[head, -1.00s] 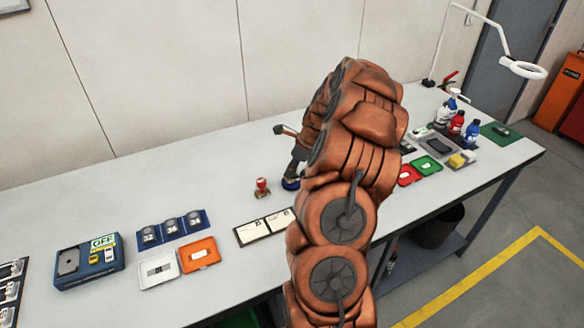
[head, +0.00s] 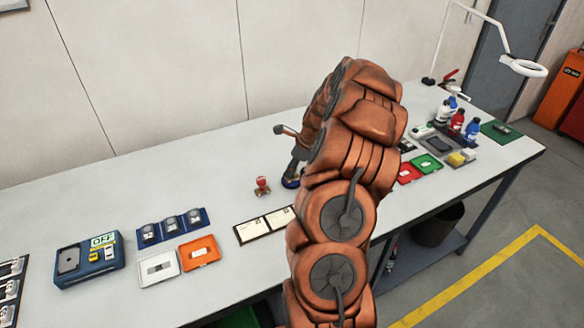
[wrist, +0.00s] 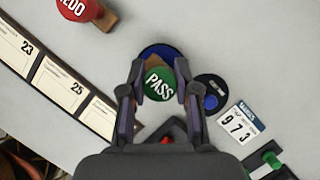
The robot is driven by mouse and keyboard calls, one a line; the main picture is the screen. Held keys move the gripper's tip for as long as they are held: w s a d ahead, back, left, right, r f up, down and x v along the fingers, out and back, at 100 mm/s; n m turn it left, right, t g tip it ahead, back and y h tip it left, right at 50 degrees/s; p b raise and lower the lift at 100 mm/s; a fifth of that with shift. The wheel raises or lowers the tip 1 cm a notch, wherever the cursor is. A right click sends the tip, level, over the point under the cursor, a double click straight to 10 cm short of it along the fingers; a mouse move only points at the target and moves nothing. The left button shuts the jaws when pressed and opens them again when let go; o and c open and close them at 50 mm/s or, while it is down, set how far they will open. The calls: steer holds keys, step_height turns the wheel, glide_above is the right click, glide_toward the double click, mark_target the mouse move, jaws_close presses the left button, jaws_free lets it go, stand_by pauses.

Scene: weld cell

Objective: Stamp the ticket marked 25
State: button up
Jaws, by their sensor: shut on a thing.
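The ticket marked 25 (wrist: 68,90) lies in a dark strip at the left of the wrist view, between the ticket marked 23 (wrist: 18,50) and a third ticket (wrist: 101,116). In the head view the ticket strip (head: 264,226) shows left of my arm, its numbers unreadable. My gripper (wrist: 159,88) is shut on a stamp with a round green top marked PASS (wrist: 160,84). A round blue pad (wrist: 157,52) shows beneath the stamp; whether they touch cannot be told. In the head view my arm hides most of the gripper.
A red REDO stamp (wrist: 77,8) stands beyond the tickets. A dark round item with a blue knob (wrist: 211,101) and a counter card reading 973 (wrist: 240,122) lie to the right. White (head: 158,268) and orange (head: 199,252) trays and a blue OFF box (head: 89,262) stand at the left.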

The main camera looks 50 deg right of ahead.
steer(key=shift+r, duration=0.1)
steer(key=shift+r+p, duration=1.55)
steer(key=shift+r, duration=1.85)
